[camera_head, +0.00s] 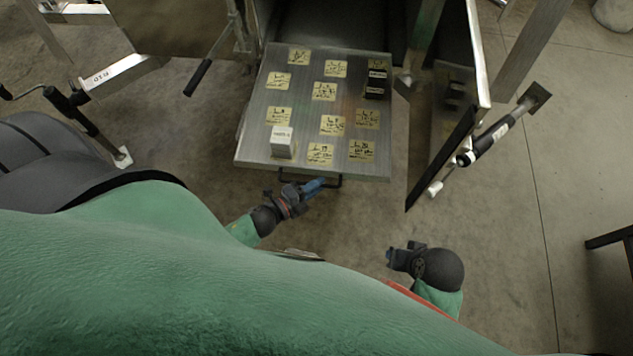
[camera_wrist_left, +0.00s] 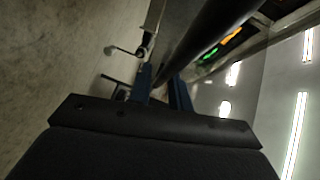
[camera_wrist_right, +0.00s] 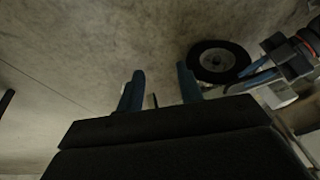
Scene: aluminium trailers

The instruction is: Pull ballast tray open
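The ballast tray (camera_head: 251,130) is a flat metal plate reaching out of the trailer's open compartment, with yellow labels on it. A white block (camera_head: 283,143) stands near its front left, and dark blocks (camera_head: 376,85) sit at its back right. A dark bar handle (camera_head: 338,183) is on its front edge. My left gripper (camera_head: 314,186) is at the handle's left part; in the left wrist view the dark bar (camera_wrist_left: 205,42) runs between its blue fingers (camera_wrist_left: 163,92), which look closed on it. My right gripper (camera_head: 391,256) is open and empty, right of and below the tray; its fingers (camera_wrist_right: 158,92) stand apart.
An open door panel (camera_head: 452,120) stands right of the tray, with a jack-like post (camera_head: 497,132) beyond it. Another crank jack (camera_head: 85,115) and a black fender (camera_head: 50,150) are at the left.

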